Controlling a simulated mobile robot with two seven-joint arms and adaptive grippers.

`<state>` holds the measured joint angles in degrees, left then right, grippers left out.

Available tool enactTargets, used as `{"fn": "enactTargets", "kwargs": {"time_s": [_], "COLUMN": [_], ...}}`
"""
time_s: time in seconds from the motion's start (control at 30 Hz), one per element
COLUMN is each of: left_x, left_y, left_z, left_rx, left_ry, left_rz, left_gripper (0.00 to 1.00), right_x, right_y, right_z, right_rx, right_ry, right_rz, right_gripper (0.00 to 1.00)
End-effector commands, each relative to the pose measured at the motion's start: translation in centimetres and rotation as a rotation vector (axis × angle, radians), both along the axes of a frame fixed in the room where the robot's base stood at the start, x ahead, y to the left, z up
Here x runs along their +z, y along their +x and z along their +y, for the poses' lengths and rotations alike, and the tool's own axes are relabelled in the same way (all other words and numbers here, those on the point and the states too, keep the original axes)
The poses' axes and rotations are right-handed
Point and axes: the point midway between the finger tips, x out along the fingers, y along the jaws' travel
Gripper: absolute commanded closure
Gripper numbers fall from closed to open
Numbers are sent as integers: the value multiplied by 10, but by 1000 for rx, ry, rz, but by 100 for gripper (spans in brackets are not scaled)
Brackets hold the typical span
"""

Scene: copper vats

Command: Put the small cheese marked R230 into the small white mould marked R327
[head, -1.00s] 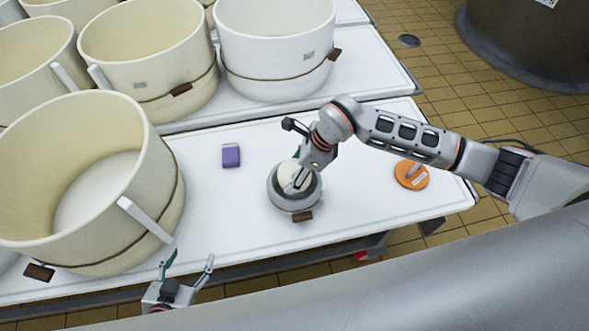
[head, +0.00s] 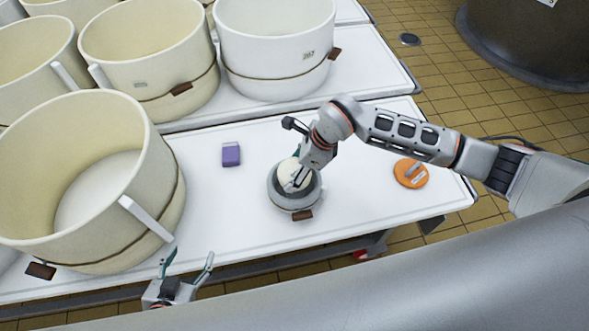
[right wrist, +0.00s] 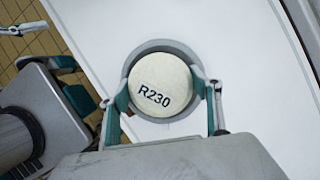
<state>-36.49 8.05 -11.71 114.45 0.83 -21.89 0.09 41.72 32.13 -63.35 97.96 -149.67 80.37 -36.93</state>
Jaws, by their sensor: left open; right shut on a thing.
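The small cheese (head: 286,172) is round and cream coloured; its R230 mark is readable in the right wrist view (right wrist: 153,88). My right gripper (head: 298,178) is shut on it, with a finger on either side in the right wrist view (right wrist: 166,92). The cheese is over the opening of a small round mould (head: 281,201), which looks grey and has a brown tag. The mould's rim rings the cheese in the right wrist view (right wrist: 150,50). I cannot tell whether the cheese touches the bottom. No R327 mark is readable. My left gripper (head: 189,262) is open and empty at the table's front edge.
A purple block (head: 231,155) lies left of the mould and an orange disc (head: 411,174) lies right. A big cream mould (head: 165,200) stands at the table's left; several more stand behind (head: 275,60). The white table (head: 220,230) is clear around the small mould.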

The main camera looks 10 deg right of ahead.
Motion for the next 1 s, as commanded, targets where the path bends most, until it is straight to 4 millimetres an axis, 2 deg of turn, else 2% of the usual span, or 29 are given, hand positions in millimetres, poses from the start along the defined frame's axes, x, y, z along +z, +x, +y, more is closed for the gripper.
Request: {"fn": "enactTargets", "kwargs": {"time_s": [0.4,0.43,0.5,0.83,1.0], "left_x": [1,1,0,-1,-1], "left_y": [0,0,0,0,0], "left_z": [0,0,0,1,1], "left_rx": [0,0,-1,-1,-1], "left_ry": [-1,-1,-1,4,2], "left_rz": [-2,-2,0,1,1], "left_gripper": [40,40,40,40,40], "right_x": [1,1,1,0,13], "right_y": [0,0,0,-1,-2], "right_z": [0,0,0,0,-5], "right_rx": [0,0,0,-1,1], "right_ry": [2,2,1,0,0], "right_rz": [-1,-1,0,2,-1], "right_gripper": [70,32,17,17,17]}}
